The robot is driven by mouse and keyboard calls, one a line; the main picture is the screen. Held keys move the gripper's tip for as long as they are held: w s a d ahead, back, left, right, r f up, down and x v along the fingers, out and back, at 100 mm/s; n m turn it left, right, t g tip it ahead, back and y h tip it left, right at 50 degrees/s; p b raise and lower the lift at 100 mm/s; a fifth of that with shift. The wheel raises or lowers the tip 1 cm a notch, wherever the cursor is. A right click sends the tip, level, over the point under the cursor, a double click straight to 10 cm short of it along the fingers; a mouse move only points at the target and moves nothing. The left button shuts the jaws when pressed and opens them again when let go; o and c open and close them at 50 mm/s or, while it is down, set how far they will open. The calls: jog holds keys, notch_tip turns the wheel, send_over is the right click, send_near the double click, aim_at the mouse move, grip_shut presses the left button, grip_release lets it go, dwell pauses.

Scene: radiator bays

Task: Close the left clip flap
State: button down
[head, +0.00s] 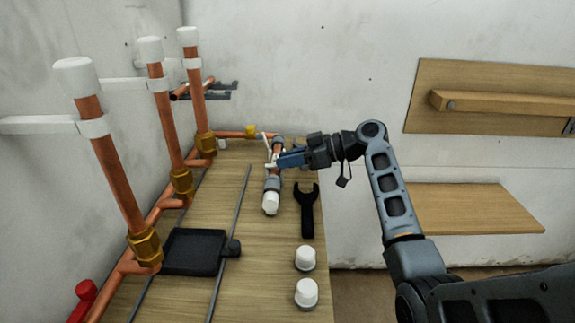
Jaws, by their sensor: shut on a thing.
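A short copper pipe piece (276,148) with grey collars and a white end cap (270,203) lies on the wooden bench. A thin white flap-like piece (266,144) stands up beside its far end, at the left. I cannot tell for certain that this is the left clip flap. My gripper (278,160) has its blue jaws over the pipe piece from the right, with the tips at the foot of the white piece. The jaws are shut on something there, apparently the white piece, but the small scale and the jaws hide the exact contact.
Upright copper pipes (118,175) with white caps stand along the left. A black wrench (307,210) and two white caps (306,293) lie on the bench's right side. A black tray (193,252) and thin rods are at the left. A wooden shelf (480,208) is on the right wall.

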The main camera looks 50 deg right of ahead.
dwell(0.3)
jog(key=c, duration=1)
grip_release()
jog(key=shift+c, duration=0.2)
jog(key=v, duration=0.7)
jog(key=shift+s+d+b, duration=0.2)
jog(key=shift+s+b, duration=0.2)
jog(key=shift+d, duration=0.1)
